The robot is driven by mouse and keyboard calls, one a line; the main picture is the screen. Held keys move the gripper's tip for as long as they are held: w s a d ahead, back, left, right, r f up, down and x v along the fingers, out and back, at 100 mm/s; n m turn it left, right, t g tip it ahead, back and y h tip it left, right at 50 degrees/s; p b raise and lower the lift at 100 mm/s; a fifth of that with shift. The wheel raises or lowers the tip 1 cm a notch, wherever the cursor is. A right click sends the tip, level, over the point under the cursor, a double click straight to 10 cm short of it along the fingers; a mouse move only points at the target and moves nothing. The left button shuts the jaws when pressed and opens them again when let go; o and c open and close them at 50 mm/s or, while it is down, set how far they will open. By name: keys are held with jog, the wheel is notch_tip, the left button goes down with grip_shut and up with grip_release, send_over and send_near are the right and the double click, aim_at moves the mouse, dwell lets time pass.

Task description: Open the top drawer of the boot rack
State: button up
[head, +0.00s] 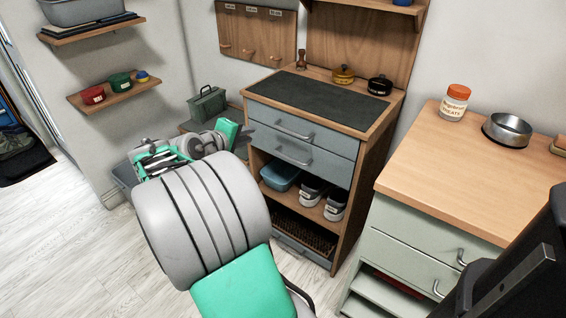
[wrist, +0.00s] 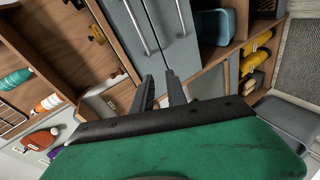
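The boot rack (head: 371,172) is a wooden cabinet with a dark top mat, two grey-blue drawers and open shelves holding shoes. Its top drawer (head: 330,136) has a long bar handle (head: 295,133) and looks shut. The second drawer (head: 328,163) below also looks shut. In the wrist view the rack is turned sideways, and the top drawer's handle (wrist: 136,25) is the left of two bars. My gripper (wrist: 160,74) has two dark fingers with a gap between them. Nothing shows between them, and they point toward the drawer fronts.
A blue bin (head: 280,174) and sneakers (head: 336,204) sit on the rack's shelf. A wood-topped cabinet (head: 415,165) stands close to the right. A green toolbox (head: 207,104) is behind my arm. Open floor (head: 60,240) lies to the left.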

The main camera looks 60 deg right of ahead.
aim_at(286, 130)
jog(key=s+d+f+g+b, duration=0.1)
jog(key=s+d, duration=0.1)
jog(key=d, duration=0.2)
jog(key=s+d+f+h+b, duration=0.1)
jog(key=s+d+b, duration=0.1)
jog(key=d, duration=0.2)
jog(key=s+d+f+g+h+b, duration=0.1)
jog(key=s+d+f, duration=0.1)
jog(key=d, duration=0.2)
jog(key=shift+s+d+g, duration=0.15)
jog(key=shift+d+g, duration=0.15)
jog(key=shift+d, duration=0.05)
grip_shut()
dwell(0.7)
